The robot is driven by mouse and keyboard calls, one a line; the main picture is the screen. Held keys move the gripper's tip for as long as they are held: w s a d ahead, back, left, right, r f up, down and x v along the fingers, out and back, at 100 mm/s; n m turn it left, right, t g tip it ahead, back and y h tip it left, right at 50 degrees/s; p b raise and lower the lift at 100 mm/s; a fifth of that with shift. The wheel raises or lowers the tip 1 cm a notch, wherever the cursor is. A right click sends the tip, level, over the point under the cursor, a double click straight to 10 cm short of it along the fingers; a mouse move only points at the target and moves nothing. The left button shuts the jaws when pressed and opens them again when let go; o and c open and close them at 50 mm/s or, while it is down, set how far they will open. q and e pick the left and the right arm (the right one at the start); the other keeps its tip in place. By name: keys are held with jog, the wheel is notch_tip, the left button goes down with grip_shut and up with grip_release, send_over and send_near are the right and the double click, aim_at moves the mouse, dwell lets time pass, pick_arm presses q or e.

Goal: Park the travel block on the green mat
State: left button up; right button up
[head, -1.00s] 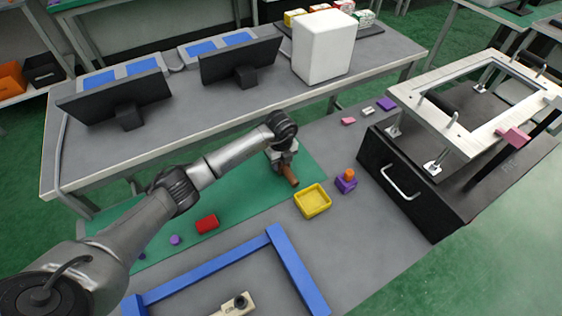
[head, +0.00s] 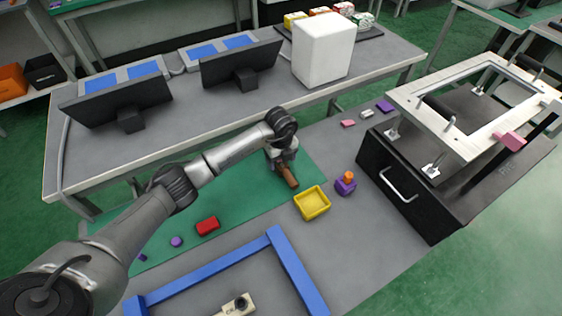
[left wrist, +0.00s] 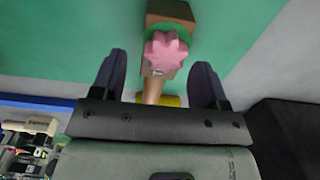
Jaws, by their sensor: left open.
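The green mat (head: 245,205) lies along the back of the grey work surface. A brown wooden piece (head: 289,176) is at the mat's right end, partly hidden under my left gripper (head: 282,158). In the left wrist view, this brown piece (left wrist: 166,10) carries a pink lobed knob (left wrist: 166,52), with a shaft below it. My left gripper (left wrist: 160,75) is open, its two dark fingers on either side of the knob and shaft in that view; I see no contact. I cannot tell for sure which piece is the travel block. My right gripper is out of view.
A red block (head: 208,226) and a purple piece (head: 176,241) lie on the mat. A yellow tray (head: 312,203) and a purple block with an orange top (head: 346,183) stand right of it. A blue frame (head: 285,270) lies in front; a black drawer unit (head: 420,195) stands right.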

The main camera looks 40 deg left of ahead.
pick_arm(q)
notch_tip(320, 180, up, 10)
jog(key=p, duration=0.3)
jog(key=shift+f, duration=0.15)
